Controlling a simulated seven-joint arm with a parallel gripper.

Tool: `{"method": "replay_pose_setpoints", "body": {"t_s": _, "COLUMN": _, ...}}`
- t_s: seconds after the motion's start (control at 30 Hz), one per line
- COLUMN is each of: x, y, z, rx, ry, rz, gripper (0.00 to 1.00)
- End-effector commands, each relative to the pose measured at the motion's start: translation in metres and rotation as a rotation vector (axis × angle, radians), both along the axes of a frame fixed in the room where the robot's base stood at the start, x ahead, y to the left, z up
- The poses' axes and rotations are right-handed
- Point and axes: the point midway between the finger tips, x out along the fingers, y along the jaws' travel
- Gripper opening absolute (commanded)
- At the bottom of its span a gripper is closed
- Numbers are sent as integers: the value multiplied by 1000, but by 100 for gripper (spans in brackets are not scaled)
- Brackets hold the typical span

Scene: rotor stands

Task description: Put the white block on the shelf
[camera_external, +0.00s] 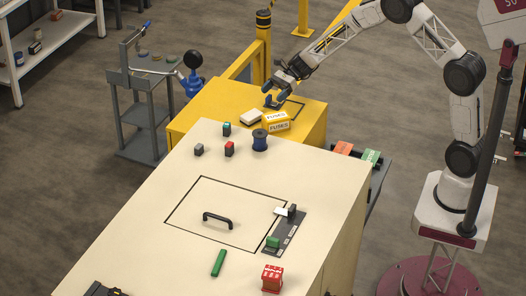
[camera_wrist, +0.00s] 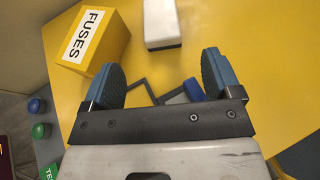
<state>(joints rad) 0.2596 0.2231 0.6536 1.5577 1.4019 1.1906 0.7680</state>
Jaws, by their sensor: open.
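The white block (camera_external: 251,117) lies on the yellow cabinet top, left of the yellow FUSES box. In the wrist view the white block (camera_wrist: 162,20), with a dark underside edge, is at the top, beyond my fingertips. My gripper (camera_external: 272,101) is over the yellow top, behind and to the right of the block. In the wrist view its blue-padded fingers (camera_wrist: 158,75) are spread apart, with the block outside them. A white shelf unit (camera_external: 62,28) with a few small items stands at upper left. A grey shelved stand (camera_external: 146,114) is left of the yellow cabinet.
The FUSES box (camera_external: 276,122) is close to the block and my gripper; it also shows in the wrist view (camera_wrist: 92,48). A small blue-and-grey object (camera_wrist: 193,91) lies near a dark outline.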

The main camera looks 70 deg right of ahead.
Motion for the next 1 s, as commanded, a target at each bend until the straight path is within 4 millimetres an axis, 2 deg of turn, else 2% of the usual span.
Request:
{"method": "replay_pose_setpoints", "body": {"t_s": 0.27, "x": -9, "y": 6, "z": 14, "rx": -32, "ry": -21, "rz": 31, "gripper": 84}}
{"method": "replay_pose_setpoints", "body": {"t_s": 0.47, "x": -39, "y": 23, "z": 45, "rx": -121, "ry": -76, "rz": 123, "gripper": 84}}
{"method": "replay_pose_setpoints", "body": {"t_s": 0.8, "x": -128, "y": 56, "z": 117, "rx": -362, "ry": -232, "rz": 374, "gripper": 84}}
{"method": "replay_pose_setpoints", "body": {"t_s": 1.0, "x": -187, "y": 70, "z": 151, "rx": -503, "ry": -326, "rz": 529, "gripper": 84}}
